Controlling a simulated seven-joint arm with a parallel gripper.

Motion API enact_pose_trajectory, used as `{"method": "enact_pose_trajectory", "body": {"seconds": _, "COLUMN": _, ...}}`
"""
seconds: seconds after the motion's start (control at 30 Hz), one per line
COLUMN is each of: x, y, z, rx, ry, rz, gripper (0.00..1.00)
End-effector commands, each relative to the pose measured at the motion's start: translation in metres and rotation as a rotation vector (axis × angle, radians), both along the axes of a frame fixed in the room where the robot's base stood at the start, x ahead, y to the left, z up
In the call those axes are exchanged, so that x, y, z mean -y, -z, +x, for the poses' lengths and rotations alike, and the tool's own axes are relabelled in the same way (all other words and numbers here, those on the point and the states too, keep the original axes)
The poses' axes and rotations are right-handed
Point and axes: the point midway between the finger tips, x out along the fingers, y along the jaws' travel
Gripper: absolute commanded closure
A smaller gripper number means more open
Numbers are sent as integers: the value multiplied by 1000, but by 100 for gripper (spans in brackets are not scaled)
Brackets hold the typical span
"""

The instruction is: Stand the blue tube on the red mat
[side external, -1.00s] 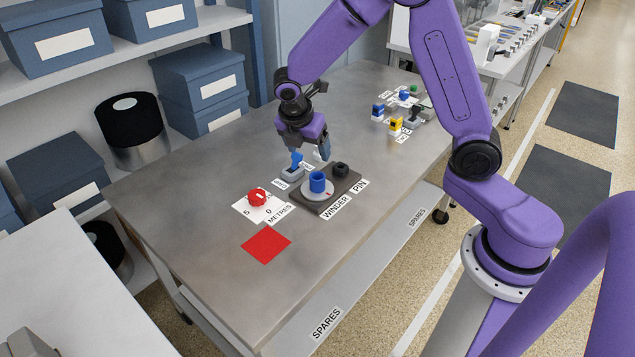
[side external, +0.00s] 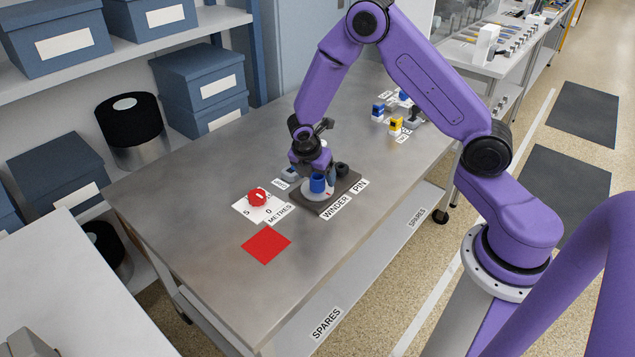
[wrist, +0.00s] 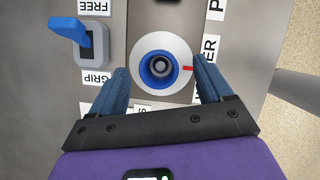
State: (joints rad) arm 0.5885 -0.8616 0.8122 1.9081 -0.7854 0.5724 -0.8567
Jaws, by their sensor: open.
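The blue tube (side external: 317,184) stands upright on a round white disc (side external: 316,196) on the grey winder plate (side external: 351,184). In the wrist view the tube (wrist: 148,69) is seen from above, with a dark pin inside it and the white disc (wrist: 135,62) around it. My gripper (wrist: 158,80) is open, with one blue finger on each side of the disc's near part. It is low over the winder, and in the side view it partly hides the tube. The red mat (side external: 266,246) lies flat and empty on the bench, nearer the camera.
A blue lever switch (wrist: 70,30), labelled FREE and GRIP, stands left of the winder. A black knob (side external: 342,170) is on the plate. Small yellow (side external: 396,124) and blue (side external: 378,112) blocks are farther back.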

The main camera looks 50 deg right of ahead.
Motion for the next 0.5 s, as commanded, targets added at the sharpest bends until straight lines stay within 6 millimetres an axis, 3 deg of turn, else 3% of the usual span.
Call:
{"method": "enact_pose_trajectory", "body": {"seconds": 0.2, "x": 9, "y": 21, "z": 2, "rx": -2, "ry": 1, "rz": 0, "gripper": 21}}
{"method": "enact_pose_trajectory", "body": {"seconds": 0.5, "x": 9, "y": 24, "z": 3, "rx": 1, "ry": 1, "rz": 1, "gripper": 21}}
